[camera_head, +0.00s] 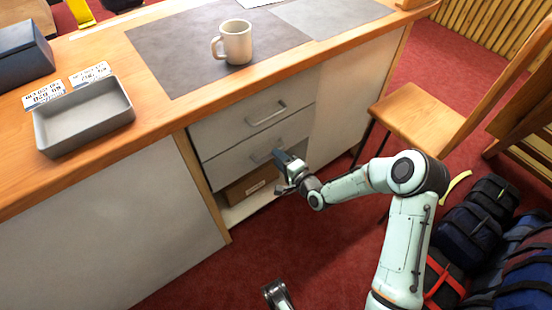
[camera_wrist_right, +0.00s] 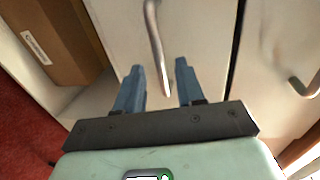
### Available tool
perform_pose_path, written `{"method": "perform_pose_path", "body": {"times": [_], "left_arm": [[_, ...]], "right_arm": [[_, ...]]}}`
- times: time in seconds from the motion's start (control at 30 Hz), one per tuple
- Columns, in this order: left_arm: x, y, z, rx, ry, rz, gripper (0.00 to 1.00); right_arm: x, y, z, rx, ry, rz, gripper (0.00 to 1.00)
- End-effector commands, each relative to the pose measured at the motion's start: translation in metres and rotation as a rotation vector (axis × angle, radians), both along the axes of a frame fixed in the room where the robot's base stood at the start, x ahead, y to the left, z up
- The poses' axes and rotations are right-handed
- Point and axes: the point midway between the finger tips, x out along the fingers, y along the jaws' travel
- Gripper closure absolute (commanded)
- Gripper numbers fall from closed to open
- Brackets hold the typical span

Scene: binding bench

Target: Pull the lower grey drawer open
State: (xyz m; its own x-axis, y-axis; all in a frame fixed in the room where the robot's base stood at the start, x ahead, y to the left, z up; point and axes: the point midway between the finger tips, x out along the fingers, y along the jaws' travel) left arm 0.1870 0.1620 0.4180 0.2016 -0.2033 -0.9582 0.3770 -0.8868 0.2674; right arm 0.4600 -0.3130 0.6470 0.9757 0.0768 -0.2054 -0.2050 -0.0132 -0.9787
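The lower grey drawer (camera_head: 228,166) sits under the upper drawer (camera_head: 225,125) in the bench and looks shut, flush with it. Its bar handle (camera_head: 262,155) is partly hidden by my right gripper (camera_head: 283,170). In the right wrist view the handle (camera_wrist_right: 154,40) runs down between the two blue fingertips of my right gripper (camera_wrist_right: 160,68). The fingers are open, one on each side of the bar, with gaps visible; I cannot tell how deep the bar sits between them.
A cardboard box (camera_head: 248,187) stands on the open shelf below the drawer. On the bench top are a mug (camera_head: 236,42) and a grey tray (camera_head: 84,128). A wooden chair (camera_head: 418,118) stands right of the bench, with dark bags (camera_head: 470,235) nearby. Red floor in front is clear.

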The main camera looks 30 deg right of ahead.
Motion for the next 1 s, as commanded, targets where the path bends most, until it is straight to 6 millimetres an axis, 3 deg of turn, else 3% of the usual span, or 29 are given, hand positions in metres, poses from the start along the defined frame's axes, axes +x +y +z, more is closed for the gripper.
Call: {"method": "perform_pose_path", "body": {"times": [0.17,0.47,0.57,0.6,1.0], "left_arm": [[0.0057,0.0029,-0.0041,0.007,-0.014,0.006,0.57],[0.0062,0.0030,-0.0039,0.008,-0.016,0.006,0.57],[0.0061,0.0030,-0.0039,0.008,-0.016,0.006,0.57],[0.0061,0.0030,-0.0039,0.008,-0.016,0.006,0.57],[0.0011,0.0004,0.0008,0.002,-0.004,0.001,0.57]], "right_arm": [[0.0129,0.0014,-0.0028,-0.001,0.000,0.001,0.62],[0.0145,0.0014,-0.0026,-0.001,0.001,0.001,0.62],[0.0144,0.0014,-0.0027,-0.001,0.001,0.001,0.94],[0.0144,0.0014,-0.0027,-0.001,0.001,0.001,1.00],[0.0092,0.0008,-0.0022,0.001,0.002,0.000,1.00]]}}
